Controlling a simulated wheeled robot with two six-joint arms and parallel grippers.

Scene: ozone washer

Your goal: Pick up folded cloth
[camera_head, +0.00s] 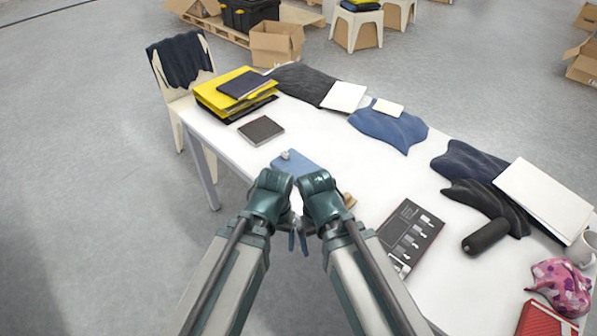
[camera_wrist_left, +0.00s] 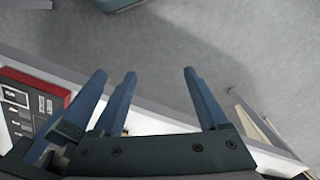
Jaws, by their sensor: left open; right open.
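Several cloths lie on the white table; I cannot tell which is the folded one. A blue cloth (camera_head: 388,128) lies spread at the far middle, dark cloths (camera_head: 467,162) lie at the right, and a pink patterned cloth (camera_head: 562,287) is bunched at the right end. A flat blue piece (camera_head: 296,165) lies just beyond my wrists, partly hidden. My left gripper (camera_head: 292,242) and right gripper (camera_head: 304,241) hang close together at the table's near edge, pointing down. The left wrist view shows my left gripper (camera_wrist_left: 160,75) open and empty above the floor. The right's jaws are mostly hidden.
Yellow folders (camera_head: 215,95) and a dark book (camera_head: 261,130) lie at the table's left. A printed grey box (camera_head: 412,235), black cylinder (camera_head: 486,236), white box (camera_head: 543,200) and mug (camera_head: 583,250) crowd the right. A chair (camera_head: 160,75) stands at the left end.

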